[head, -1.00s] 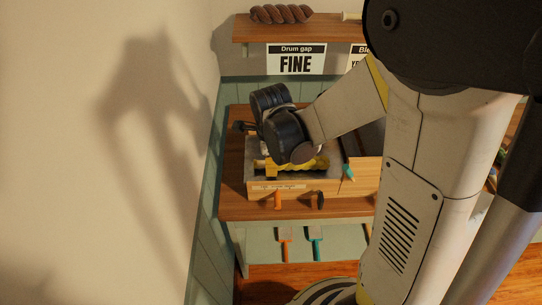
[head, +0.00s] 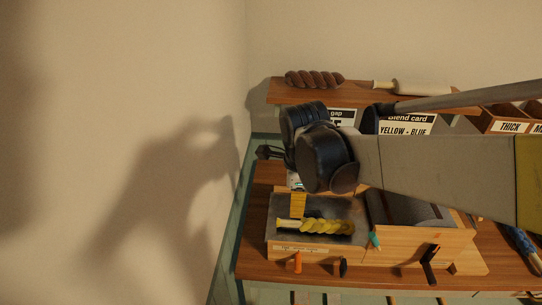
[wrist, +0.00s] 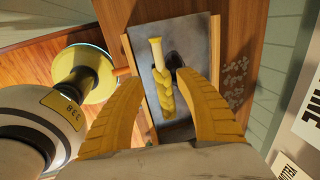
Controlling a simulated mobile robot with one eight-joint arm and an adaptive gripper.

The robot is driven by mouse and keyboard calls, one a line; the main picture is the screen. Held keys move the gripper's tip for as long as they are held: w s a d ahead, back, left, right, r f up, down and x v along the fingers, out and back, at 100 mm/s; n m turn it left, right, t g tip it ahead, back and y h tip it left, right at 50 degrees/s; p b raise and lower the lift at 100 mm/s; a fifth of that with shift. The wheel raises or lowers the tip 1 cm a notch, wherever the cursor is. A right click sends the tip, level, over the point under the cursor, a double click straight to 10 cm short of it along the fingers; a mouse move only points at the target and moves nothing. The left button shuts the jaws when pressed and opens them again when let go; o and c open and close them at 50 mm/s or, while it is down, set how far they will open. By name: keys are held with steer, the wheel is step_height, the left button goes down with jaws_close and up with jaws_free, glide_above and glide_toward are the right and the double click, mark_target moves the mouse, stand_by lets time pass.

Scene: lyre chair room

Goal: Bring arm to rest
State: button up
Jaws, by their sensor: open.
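My gripper (head: 298,204) hangs over the left part of a grey tray (head: 283,211) on the wooden bench, with my arm reaching in from the right. In the wrist view its two yellow fingers (wrist: 159,78) are spread wide with nothing held between them. A yellow twisted roll (head: 330,227) lies in the tray, below and apart from the fingers. It also shows in the wrist view (wrist: 163,84), with a plain stub at one end. Part of the gripper is hidden behind my wrist in the head view.
A wooden machine with a dark drum (head: 412,211) stands right of the tray. A shelf (head: 370,92) behind carries a brown twisted roll (head: 314,79) and a pale roller (head: 424,87). A wall closes the left side.

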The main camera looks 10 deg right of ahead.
steer(key=s+r+n+t, duration=0.2)
steer(key=s+n, duration=0.3)
steer(key=n, duration=0.5)
steer(key=s+d+r+n+t, duration=0.1)
steer(key=s+n, duration=0.4)
steer(key=n, duration=0.6)
steer(key=shift+s+d+r+n+t+y, duration=0.2)
steer(key=shift+s+r+n+t+y, duration=0.25)
steer(key=shift+t, duration=0.65)
steer(key=shift+w+d+r, duration=0.1)
steer(key=shift+d, duration=0.05)
